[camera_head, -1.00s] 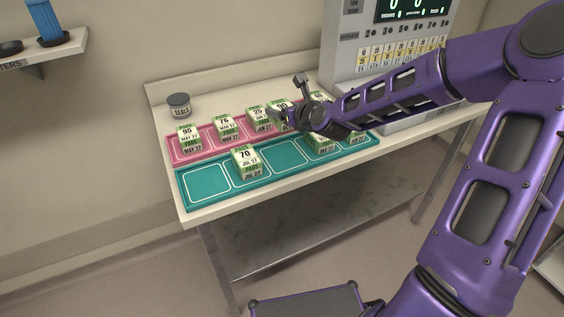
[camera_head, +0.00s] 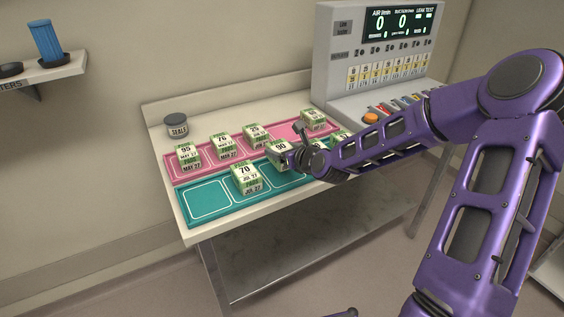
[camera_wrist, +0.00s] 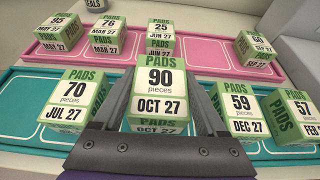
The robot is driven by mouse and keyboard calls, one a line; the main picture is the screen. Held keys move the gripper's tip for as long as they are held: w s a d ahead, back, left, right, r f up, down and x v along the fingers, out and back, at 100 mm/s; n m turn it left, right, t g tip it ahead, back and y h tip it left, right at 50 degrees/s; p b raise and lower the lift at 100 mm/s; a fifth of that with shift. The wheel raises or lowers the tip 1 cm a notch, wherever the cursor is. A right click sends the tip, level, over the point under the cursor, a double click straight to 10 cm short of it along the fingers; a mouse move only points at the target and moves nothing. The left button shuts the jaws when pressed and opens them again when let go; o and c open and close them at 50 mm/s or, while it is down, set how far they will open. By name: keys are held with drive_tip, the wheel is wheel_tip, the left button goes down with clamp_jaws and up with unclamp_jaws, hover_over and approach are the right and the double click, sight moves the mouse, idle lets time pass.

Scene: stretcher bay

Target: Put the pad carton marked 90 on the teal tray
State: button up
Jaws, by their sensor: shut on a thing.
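The pad carton marked 90 (camera_wrist: 159,84), white and green with OCT 27 on it, is held between the fingers of my gripper (camera_wrist: 150,125). In the head view the carton (camera_head: 281,148) is over the teal tray's (camera_head: 205,200) back side, near the pink tray. I cannot tell whether it touches the tray. The teal tray (camera_wrist: 25,92) also holds a carton marked 70 (camera_wrist: 75,100) to the left of my gripper, and cartons marked 59 (camera_wrist: 240,105) and 57 (camera_wrist: 296,112) to the right. My gripper (camera_head: 296,157) is shut on the 90 carton.
The pink tray (camera_head: 178,172) behind holds cartons marked 95 (camera_head: 188,156), 76 (camera_head: 221,146) and 25 (camera_head: 254,134), and another at right (camera_head: 313,119). A SEALS jar (camera_head: 176,125) stands at the back left. A grey machine (camera_head: 335,75) stands at the back right.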

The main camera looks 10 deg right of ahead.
drive_tip(key=shift+f, duration=1.65)
drive_tip(key=shift+f+b, duration=0.2)
drive_tip(key=shift+b, duration=0.15)
drive_tip(key=o, duration=1.5)
drive_tip(key=shift+r, duration=0.25)
drive_tip(key=p+v, duration=0.2)
drive_tip(key=v, duration=1)
